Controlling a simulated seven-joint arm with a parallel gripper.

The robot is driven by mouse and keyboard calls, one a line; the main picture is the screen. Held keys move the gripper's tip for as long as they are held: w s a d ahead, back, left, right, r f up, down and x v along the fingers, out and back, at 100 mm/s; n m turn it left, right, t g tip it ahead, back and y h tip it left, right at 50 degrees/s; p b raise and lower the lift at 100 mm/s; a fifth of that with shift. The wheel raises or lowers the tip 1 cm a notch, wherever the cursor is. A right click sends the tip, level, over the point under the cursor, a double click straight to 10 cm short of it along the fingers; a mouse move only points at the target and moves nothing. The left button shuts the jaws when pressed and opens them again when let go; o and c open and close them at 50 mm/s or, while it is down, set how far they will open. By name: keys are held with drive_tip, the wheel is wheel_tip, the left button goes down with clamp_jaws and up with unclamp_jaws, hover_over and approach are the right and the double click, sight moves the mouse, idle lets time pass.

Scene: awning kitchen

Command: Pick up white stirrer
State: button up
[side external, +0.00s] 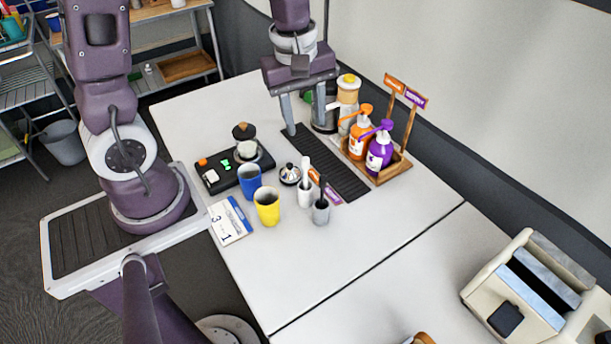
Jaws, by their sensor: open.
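The white stirrer (306,167) appears as a pale stick standing in a small white cup (304,195). A grey cup (321,213) with a dark stick (322,187) stands just to its right. My gripper (304,122) is open, pointing down behind the cups, above the dark slotted mat. Its two fingers are spread and nothing shows between them. It is apart from the white stirrer. The stirrer's lower end is hidden in the cup.
Orange (361,140) and purple (379,157) pump bottles stand right.

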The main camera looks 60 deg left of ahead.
sight(305, 158)
drive_tip(key=f+n, duration=0.1)
drive_tip(key=f, duration=0.1)
drive_tip(key=w+a+f+n+g, duration=0.1)
drive_tip(key=f+n, duration=0.1)
drive_tip(key=f, duration=0.1)
drive_tip(key=f+n, duration=0.1)
drive_tip(key=f, duration=0.1)
drive_tip(key=shift+w+a+f, duration=0.15)
drive_tip(key=shift+w+a, duration=0.2)
wheel_tip(305, 158, down, 7)
drive_tip(key=shift+s+a+r, duration=0.1)
drive_tip(key=shift+a+r, duration=0.05)
drive_tip(key=shift+r, duration=0.05)
clamp_jaws()
